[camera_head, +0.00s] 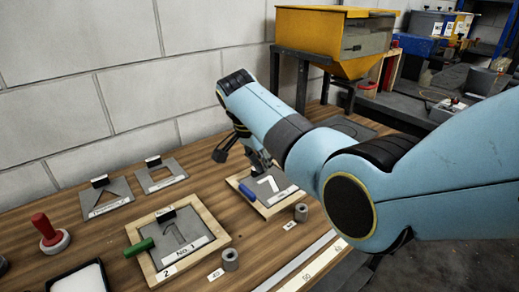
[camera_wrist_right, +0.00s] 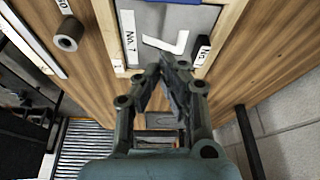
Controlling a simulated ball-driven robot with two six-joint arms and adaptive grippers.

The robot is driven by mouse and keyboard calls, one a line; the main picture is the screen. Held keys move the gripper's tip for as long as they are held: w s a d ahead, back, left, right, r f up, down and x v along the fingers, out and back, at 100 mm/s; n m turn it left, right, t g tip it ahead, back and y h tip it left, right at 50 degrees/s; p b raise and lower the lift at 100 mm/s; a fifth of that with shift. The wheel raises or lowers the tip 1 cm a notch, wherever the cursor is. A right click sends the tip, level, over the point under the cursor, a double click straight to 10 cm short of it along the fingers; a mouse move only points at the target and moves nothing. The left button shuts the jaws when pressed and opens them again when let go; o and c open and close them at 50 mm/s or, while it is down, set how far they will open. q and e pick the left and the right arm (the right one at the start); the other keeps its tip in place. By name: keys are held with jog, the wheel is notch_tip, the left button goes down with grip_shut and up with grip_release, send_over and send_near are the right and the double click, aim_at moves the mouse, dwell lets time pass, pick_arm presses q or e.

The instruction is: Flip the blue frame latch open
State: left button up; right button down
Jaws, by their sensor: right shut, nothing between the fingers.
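The blue latch (camera_head: 247,192) is a short rounded bar on the left edge of a wooden frame (camera_head: 270,213), which holds a grey plate (camera_head: 260,200) with a white 7. In the right wrist view a blue bit (camera_wrist_right: 183,2) shows at the top edge, and the plate (camera_wrist_right: 145,20) carries a "No. 7" label. My right gripper (camera_head: 254,156) is over the far side of that frame, apart from the latch. Its fingers (camera_wrist_right: 170,68) are shut and empty, over the frame's edge in the wrist view. Parts of the frame are hidden by my right arm. My left gripper is out of view.
A second wooden frame (camera_head: 222,225) with a green latch (camera_head: 139,247) stands front left. Grey stencil plates (camera_head: 160,175), a red-handled stamp (camera_head: 45,226) and grey cylinders (camera_head: 231,260) are on the table. A yellow hopper (camera_head: 320,35) stands behind by the block wall.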

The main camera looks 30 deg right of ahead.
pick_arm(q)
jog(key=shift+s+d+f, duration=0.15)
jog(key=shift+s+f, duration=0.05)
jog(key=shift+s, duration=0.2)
pick_arm(e)
jog(key=v, duration=0.4)
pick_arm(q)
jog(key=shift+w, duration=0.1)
